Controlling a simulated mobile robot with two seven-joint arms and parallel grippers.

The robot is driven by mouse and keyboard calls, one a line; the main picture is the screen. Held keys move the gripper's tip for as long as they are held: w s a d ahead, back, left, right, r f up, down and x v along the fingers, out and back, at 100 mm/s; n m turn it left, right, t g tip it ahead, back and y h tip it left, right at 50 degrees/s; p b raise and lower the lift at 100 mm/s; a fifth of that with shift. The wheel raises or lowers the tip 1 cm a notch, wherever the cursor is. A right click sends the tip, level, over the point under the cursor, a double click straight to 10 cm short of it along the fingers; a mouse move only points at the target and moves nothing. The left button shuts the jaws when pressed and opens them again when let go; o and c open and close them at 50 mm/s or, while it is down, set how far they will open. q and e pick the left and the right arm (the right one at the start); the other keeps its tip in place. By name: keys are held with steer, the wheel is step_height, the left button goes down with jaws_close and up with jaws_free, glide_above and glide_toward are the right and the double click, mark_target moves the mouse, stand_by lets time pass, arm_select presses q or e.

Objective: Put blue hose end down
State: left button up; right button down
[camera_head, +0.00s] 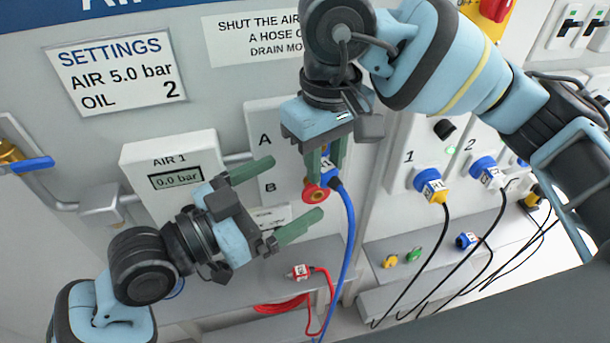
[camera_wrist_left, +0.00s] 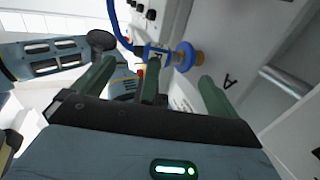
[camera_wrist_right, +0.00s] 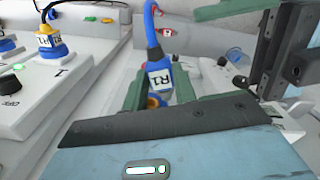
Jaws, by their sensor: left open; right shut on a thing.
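The blue hose end (camera_head: 334,184) carries a white label reading R1, clearest in the right wrist view (camera_wrist_right: 158,72). My right gripper (camera_head: 323,172) is shut on it in front of the panel, and the blue hose hangs down from it. A red ring with a brass centre (camera_head: 315,194) shows beside it. In the left wrist view a blue ring with brass (camera_wrist_left: 185,57) lies by the hose end (camera_wrist_left: 156,56); I cannot tell whether they are joined. My left gripper (camera_head: 297,189) is open and empty, left of the hose end, its fingers apart and pointing towards the panel.
A red hose end (camera_head: 299,271) lies on the grey shelf (camera_head: 235,283). The AIR 1 box (camera_head: 175,168) reads 0.0 bar. To the right are a yellow-and-blue plug (camera_head: 433,187), another blue plug (camera_head: 489,174) and black cables. Small yellow and green pieces (camera_head: 400,258) lie on the right shelf.

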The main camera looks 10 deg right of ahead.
mark_target(325, 166)
arm_select(q)
steer(key=shift+x, duration=2.3)
steer(key=shift+c, duration=0.2)
steer(key=c, duration=1)
steer(key=shift+c, duration=0.3)
arm_select(e)
steer(key=c, duration=1)
jaws_free()
steer(key=shift+c, duration=0.2)
step_height(325, 166, up, 12)
